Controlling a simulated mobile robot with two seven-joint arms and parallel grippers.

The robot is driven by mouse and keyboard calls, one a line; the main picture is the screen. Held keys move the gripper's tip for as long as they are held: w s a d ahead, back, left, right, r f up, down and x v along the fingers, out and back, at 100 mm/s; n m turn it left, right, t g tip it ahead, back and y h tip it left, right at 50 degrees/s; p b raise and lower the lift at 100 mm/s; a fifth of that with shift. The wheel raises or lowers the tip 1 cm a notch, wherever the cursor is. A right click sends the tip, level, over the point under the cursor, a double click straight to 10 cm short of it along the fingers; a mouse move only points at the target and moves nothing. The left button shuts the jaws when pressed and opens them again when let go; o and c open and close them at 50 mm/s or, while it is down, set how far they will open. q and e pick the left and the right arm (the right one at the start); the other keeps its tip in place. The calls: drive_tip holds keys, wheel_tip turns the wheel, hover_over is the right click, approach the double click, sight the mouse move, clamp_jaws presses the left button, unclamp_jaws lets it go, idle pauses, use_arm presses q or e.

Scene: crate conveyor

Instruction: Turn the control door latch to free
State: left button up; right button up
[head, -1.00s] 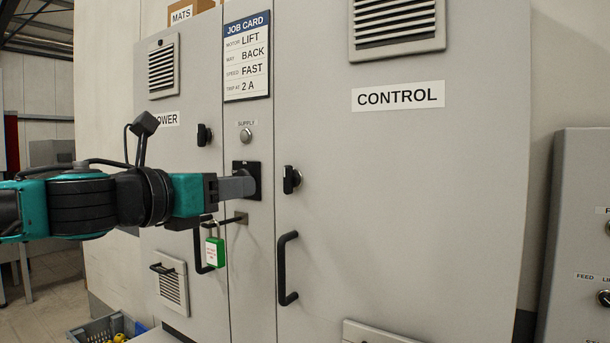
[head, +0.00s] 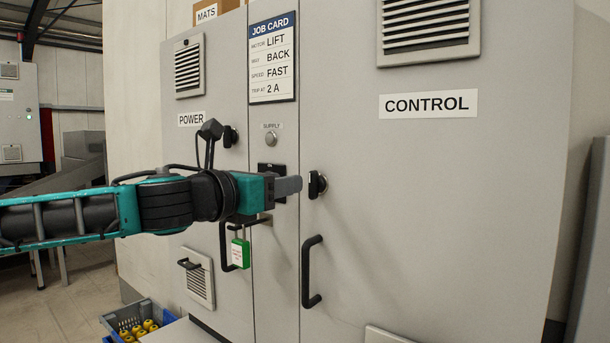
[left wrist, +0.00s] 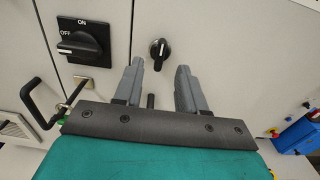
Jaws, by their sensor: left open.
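The control door latch (head: 317,185) is a small black knob on the left edge of the CONTROL door (head: 440,200). In the left wrist view the latch (left wrist: 160,50) has a pale mark and stands tilted, just beyond the gap between my fingertips. My left gripper (head: 294,186) reaches in from the left, with its fingertips close to the latch. In the left wrist view its two grey fingers (left wrist: 160,66) are apart with nothing between the tips. I cannot tell whether they touch the knob. My right gripper is not in view.
A black ON/OFF switch (left wrist: 80,42) sits left of the latch. The CONTROL door handle (head: 308,272) is below the latch. A green padlock (head: 240,253) hangs beneath my left wrist. The POWER door latch (head: 230,136) is above it. A crate (head: 112,322) stands low left.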

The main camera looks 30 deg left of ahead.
sight(310, 178)
use_arm(q)
drive_tip(key=w, duration=0.3)
drive_tip(key=shift+w+d+f, duration=0.15)
drive_tip(key=shift+w+f, duration=0.05)
drive_tip(key=shift+w, duration=0.15)
drive_tip(key=shift+w+d+r+b, duration=0.15)
drive_tip(key=shift+w+b, duration=0.15)
drive_tip(key=shift+w, duration=0.55)
drive_tip(key=shift+w+d+b, duration=0.1)
drive_tip(key=shift+w+b, duration=0.15)
drive_tip(key=shift+w, duration=0.55)
clamp_jaws()
